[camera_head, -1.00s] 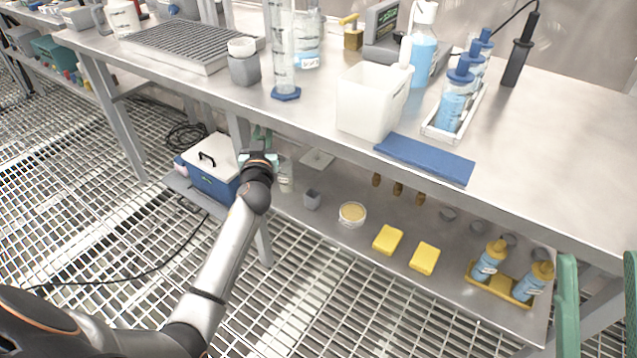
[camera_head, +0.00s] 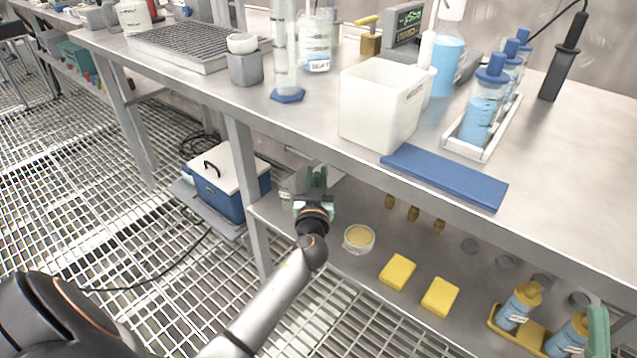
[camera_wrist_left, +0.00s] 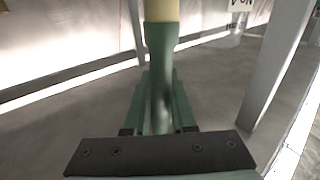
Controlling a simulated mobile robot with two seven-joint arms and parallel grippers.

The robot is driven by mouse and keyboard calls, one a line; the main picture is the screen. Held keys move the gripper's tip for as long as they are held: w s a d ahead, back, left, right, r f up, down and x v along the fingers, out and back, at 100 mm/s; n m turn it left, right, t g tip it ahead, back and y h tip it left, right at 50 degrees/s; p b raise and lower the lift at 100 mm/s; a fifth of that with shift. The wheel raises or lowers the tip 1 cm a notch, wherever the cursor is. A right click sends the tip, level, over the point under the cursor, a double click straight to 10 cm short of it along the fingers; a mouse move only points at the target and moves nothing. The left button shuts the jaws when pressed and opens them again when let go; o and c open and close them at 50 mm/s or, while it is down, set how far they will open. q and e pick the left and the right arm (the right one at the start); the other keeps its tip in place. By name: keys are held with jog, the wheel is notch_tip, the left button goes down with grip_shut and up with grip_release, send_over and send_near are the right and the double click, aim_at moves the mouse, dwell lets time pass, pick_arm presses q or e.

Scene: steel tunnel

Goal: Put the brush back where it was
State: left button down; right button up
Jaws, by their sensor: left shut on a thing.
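My left gripper (camera_head: 314,185) is low at the front of the bench, over the lower shelf (camera_head: 350,265) and under the tabletop edge. In the left wrist view its green fingers (camera_wrist_left: 160,105) are shut on the brush (camera_wrist_left: 162,45), a green shaft with a pale yellow part beyond it, pointing away from the wrist. The brush's far end is cut off by the picture's top. In the head view I cannot make the brush out from the green fingers. A green piece of my right gripper (camera_head: 598,332) shows at the lower right; its jaw opening is not visible.
The lower shelf holds a round dish (camera_head: 359,239), yellow sponges (camera_head: 397,271) and blue bottles (camera_head: 518,305) in a yellow tray. Brown pegs (camera_head: 413,213) hang below the tabletop. A bench leg (camera_head: 246,190) and blue cooler (camera_head: 222,178) stand left. A white bin (camera_head: 380,105) and blue mat (camera_head: 445,177) are above.

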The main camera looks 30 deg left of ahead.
pick_arm(q)
notch_tip(320, 180, down, 3)
jog(key=shift+s+d+r, duration=0.1)
jog(key=shift+r, duration=0.05)
pick_arm(e)
jog(key=shift+w+a+f, duration=0.25)
jog(key=shift+a, duration=0.05)
pick_arm(q)
jog(key=c, duration=1)
grip_release()
jog(key=shift+o, duration=1.1)
jog(key=shift+r, duration=0.15)
